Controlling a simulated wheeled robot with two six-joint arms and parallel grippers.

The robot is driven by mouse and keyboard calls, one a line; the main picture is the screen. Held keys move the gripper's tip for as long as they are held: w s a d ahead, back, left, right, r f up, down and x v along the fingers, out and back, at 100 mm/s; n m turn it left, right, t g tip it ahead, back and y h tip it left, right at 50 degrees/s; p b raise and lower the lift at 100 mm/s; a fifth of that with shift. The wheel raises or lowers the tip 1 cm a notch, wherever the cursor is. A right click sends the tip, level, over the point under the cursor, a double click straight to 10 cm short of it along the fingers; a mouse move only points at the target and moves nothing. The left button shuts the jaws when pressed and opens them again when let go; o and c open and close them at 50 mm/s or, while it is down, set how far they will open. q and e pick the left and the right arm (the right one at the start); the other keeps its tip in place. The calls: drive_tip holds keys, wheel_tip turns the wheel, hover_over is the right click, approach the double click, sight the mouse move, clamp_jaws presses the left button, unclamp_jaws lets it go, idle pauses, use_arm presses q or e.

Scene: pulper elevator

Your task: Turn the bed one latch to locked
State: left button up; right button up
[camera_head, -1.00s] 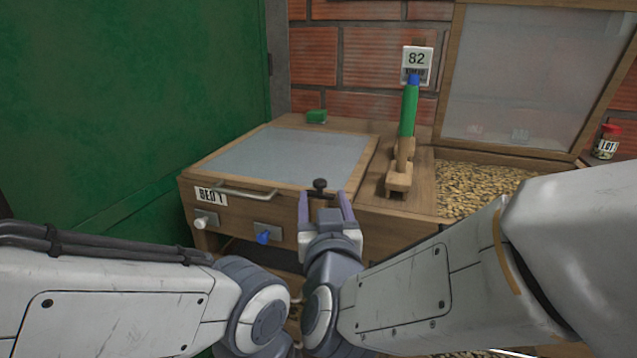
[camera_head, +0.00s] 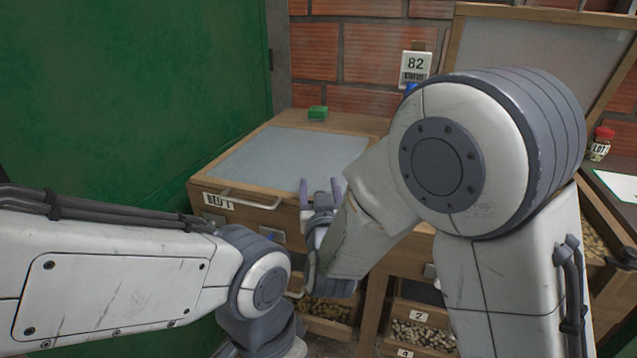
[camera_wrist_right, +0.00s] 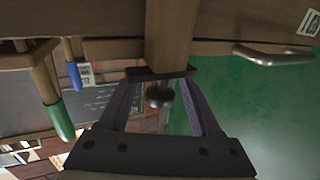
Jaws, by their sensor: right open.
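The bed (camera_head: 290,155) is a low wooden box with a grey top, a "BED 1" label (camera_head: 218,201) and a metal handle (camera_head: 250,200) on its front. My right gripper (camera_head: 320,187) is open at the bed's front edge, right of the handle. In the right wrist view, a dark round knob (camera_wrist_right: 158,96), which looks like the latch, shows between the open fingers, below a wooden post with a dark plate (camera_wrist_right: 160,73). I cannot tell whether the fingers touch it. The latch is not clear in the head view. My left gripper is out of view.
A green wall or door (camera_head: 130,100) stands close on the left. Numbered bins of beans (camera_head: 425,335) are below right. A lidded jar (camera_head: 601,143) stands far right.

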drive_tip(key=shift+w, duration=0.3)
clamp_jaws()
